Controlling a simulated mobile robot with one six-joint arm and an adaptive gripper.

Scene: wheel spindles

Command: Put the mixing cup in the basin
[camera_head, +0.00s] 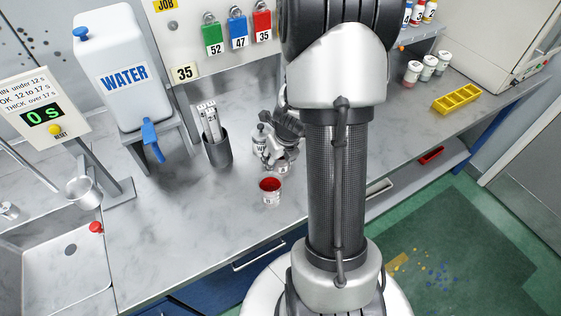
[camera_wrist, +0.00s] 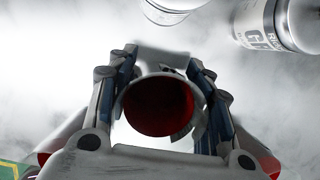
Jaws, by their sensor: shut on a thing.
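The mixing cup (camera_head: 271,186) is a small pale cup, red inside. It is upright near the front of the counter, and I cannot tell whether its base touches the counter. In the wrist view the cup (camera_wrist: 158,106) sits between the fingers, its red inside facing the camera. My gripper (camera_head: 275,168) is shut on it, and the gripper also shows in the wrist view (camera_wrist: 163,88). The basin (camera_head: 35,262) is the grey metal sink at the far left of the counter, with a drain and no cup visible in it.
White cans (camera_head: 260,136) stand just behind my gripper. A dark holder of sticks (camera_head: 217,151) and the water tank (camera_head: 122,70) on its stand are further left. The front-left counter is clear.

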